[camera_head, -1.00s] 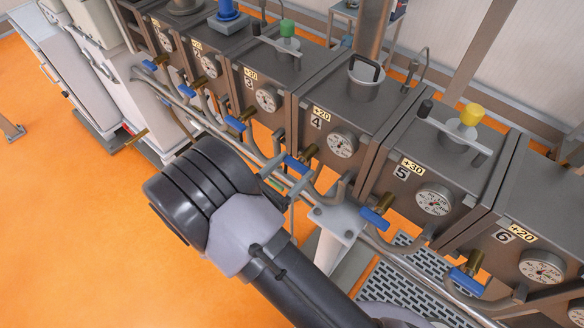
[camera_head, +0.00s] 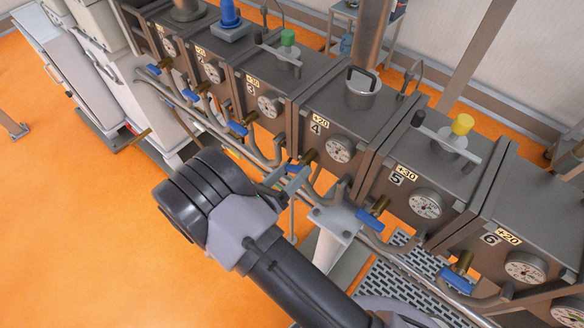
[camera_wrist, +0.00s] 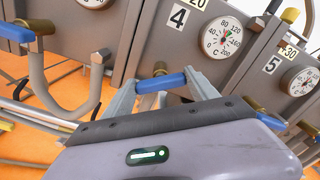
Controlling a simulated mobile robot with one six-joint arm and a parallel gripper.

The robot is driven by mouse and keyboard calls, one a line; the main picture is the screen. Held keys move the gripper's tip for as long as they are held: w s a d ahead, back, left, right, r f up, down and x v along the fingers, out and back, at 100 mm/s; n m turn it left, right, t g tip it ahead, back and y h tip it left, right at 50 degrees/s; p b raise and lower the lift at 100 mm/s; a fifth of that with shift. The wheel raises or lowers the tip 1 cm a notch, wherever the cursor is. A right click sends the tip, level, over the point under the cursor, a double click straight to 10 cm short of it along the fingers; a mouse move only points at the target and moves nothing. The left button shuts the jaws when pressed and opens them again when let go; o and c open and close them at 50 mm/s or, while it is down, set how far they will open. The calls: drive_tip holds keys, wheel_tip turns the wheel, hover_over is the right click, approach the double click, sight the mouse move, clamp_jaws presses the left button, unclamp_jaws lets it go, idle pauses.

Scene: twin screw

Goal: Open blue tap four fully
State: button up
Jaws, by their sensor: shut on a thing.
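Blue tap four's handle (camera_wrist: 161,83) lies nearly level between the two fingers of my gripper (camera_wrist: 158,90) in the wrist view, with a finger at each end. Its brass fitting (camera_wrist: 160,68) shows just behind, below the panel numbered 4 (camera_wrist: 179,17). In the head view, my gripper (camera_head: 287,178) is at the tap under box four, and only a small blue part of the handle (camera_head: 291,168) shows; the fingers hide the rest. The brass fitting (camera_head: 308,157) is also visible there. My gripper is shut on the handle.
Neighbouring blue taps sit close on both sides: tap three (camera_head: 236,128) and tap five (camera_head: 370,221). A curved grey pipe (camera_wrist: 85,95) runs left of my gripper in the wrist view. A metal bracket (camera_head: 334,224) stands right of it. Open orange floor (camera_head: 90,230) lies at the left.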

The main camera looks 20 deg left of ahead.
drive_tip(key=n+p, duration=0.1)
drive_tip(key=n, duration=0.4)
drive_tip(key=shift+n+p, duration=0.3)
drive_tip(key=shift+p, duration=0.05)
drive_tip(key=n+p, duration=0.1)
drive_tip(key=n, duration=0.4)
drive_tip(key=shift+a+f, duration=0.1)
drive_tip(key=shift+f, duration=0.05)
drive_tip(key=shift+n, duration=0.4)
drive_tip(key=o, duration=1.4)
drive_tip(key=shift+c, duration=0.2)
drive_tip(key=v, duration=1.7)
drive_tip(key=shift+s, duration=0.2)
drive_tip(key=shift+a, duration=0.15)
